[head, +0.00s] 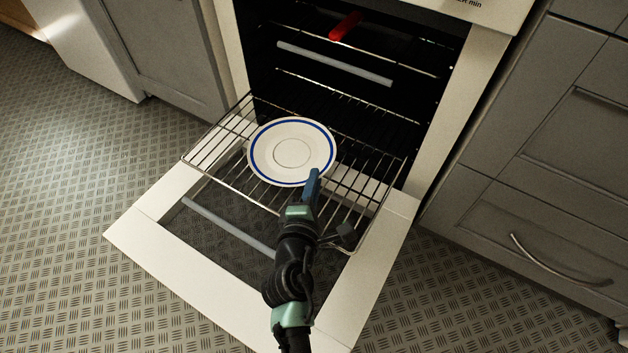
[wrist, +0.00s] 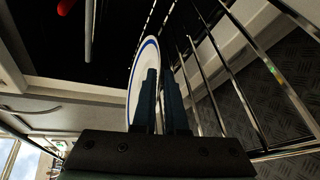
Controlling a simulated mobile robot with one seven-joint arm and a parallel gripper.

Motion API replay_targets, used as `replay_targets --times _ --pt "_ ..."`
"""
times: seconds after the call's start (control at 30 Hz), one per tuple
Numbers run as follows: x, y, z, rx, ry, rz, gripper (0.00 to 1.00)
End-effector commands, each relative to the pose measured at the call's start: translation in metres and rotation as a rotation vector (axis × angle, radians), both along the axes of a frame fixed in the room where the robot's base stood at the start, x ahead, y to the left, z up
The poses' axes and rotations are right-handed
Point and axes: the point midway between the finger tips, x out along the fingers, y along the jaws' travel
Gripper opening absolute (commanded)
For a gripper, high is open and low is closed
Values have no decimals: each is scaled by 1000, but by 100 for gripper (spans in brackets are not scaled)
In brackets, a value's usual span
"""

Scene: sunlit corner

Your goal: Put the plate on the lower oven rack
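The white plate (head: 291,152) with a blue ring near its rim is over the lower oven rack (head: 225,131), which is pulled out above the open oven door. It looks roughly level and very close to the bars; I cannot tell whether it rests on them. My gripper (head: 312,183) is at the plate's near right edge. In the wrist view, the plate (wrist: 150,55) shows nearly edge-on, and my gripper's fingers (wrist: 161,88) are close together with the rim between them. The fingers hide part of the rim.
The open oven door (head: 160,192) lies below the rack. Inside the dark oven above are a pale bar (head: 335,64) and a red object (head: 345,26). Grey cabinets (head: 560,150) stand right of the oven, with another (head: 165,50) on the left.

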Motion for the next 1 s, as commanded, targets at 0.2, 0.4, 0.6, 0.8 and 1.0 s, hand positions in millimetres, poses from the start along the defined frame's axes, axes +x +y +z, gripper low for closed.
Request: replay_targets --times 0.2,0.4,0.6,0.8,1.0 --pt "0 0 0 0 0 0 19" --pt "0 0 6 1 -1 0 19" --pt "-28 8 13 0 3 2 19" --pt "-67 19 24 0 3 1 19" --pt "-98 27 31 1 3 -1 19"
